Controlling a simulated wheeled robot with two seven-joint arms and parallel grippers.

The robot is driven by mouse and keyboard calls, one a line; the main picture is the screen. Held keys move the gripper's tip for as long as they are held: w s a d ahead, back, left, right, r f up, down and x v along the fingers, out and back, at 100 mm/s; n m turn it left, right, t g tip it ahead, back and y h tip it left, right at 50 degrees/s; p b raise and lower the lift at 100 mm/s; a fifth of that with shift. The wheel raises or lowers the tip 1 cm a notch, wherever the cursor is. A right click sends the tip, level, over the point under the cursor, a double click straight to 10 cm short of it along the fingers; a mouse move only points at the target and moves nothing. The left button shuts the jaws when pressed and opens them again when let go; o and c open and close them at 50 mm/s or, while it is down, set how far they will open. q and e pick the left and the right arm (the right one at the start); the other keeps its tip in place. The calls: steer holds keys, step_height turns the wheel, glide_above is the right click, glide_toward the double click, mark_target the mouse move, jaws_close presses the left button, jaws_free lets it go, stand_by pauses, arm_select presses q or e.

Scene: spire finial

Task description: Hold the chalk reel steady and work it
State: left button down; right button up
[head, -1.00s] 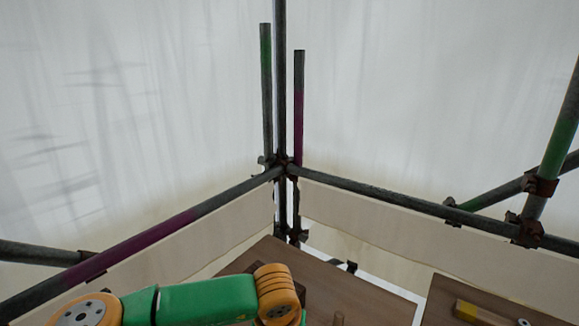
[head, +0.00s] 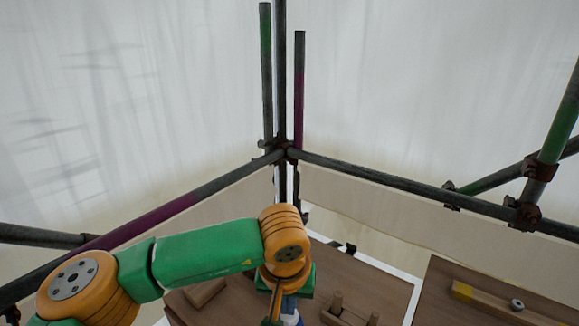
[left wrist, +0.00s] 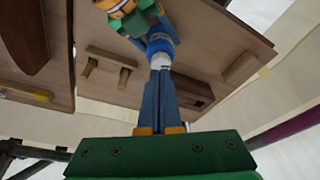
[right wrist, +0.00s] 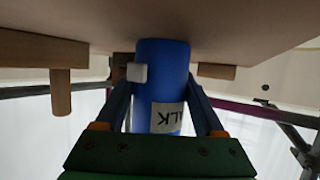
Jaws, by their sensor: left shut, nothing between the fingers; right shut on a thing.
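The chalk reel (right wrist: 160,95) is a blue cylinder with a white label, its lettering upside down, and a small white block at one side. My right gripper (right wrist: 163,110) is shut on it, one finger on each side, just off the wooden surface. In the left wrist view the reel (left wrist: 160,43) shows blue with a white end. My left gripper (left wrist: 160,72) is shut and empty, its fingertips right at that white end; I cannot tell if they touch. In the head view my left gripper (head: 291,304) is partly cut off, and the right one does not show.
A wooden peg rack (head: 350,316) and a wooden block (head: 205,293) lie on the brown board. A wooden bar with a yellow end (head: 490,299) and a grey ring (head: 517,304) are on the right board. Scaffold tubes (head: 390,180) and pale sheeting stand behind.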

arm_select(q)
steer(key=s+x, duration=0.1)
steer(key=x, duration=0.5)
steer(key=shift+s+d+f, duration=0.25)
steer(key=shift+s+f, duration=0.1)
steer(key=shift+f, duration=0.15)
steer(key=shift+w, duration=0.35)
steer(key=shift+a, duration=0.4)
stand_by(0.3)
glide_toward(287, 323)
steer(key=f, duration=0.1)
steer(key=shift+w+d+f, duration=0.1)
stand_by(0.3)
